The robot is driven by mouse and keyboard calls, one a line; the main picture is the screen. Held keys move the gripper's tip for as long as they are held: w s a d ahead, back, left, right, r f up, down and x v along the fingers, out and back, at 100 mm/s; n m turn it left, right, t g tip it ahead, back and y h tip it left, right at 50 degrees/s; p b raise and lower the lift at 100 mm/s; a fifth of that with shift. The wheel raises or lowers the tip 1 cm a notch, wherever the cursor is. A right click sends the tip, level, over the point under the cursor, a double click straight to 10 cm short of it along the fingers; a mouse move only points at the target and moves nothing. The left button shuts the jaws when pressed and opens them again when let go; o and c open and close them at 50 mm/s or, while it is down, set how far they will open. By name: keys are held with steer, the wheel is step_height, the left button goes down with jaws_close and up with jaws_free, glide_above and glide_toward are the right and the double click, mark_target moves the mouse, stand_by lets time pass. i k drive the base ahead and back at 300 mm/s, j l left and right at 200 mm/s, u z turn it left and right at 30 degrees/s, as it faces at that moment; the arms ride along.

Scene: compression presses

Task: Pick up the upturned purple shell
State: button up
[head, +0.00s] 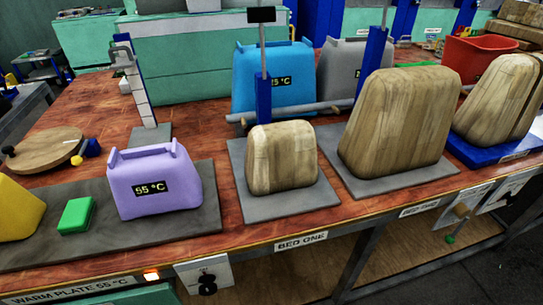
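The purple shell (155,183) stands on the dark grey warm plate (110,240) at the left front of the table. It is a tapered block shape, wider at the bottom, with raised lugs at its top edge. A black label on its front reads 55 °C in yellow. A small green block (76,215) lies just left of it, and a yellow shell (17,210) is cut off at the left edge. I cannot see inside the purple shell. My gripper is not in view.
A wooden form (281,158) stands on a grey plate right of the purple shell, with larger wooden forms (400,122) further right. Blue (268,85) and grey (345,72) shells stand behind. A white upright post (139,85) stands behind the purple shell.

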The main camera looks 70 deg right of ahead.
mark_target(158, 179)
steer(key=z, duration=1.45)
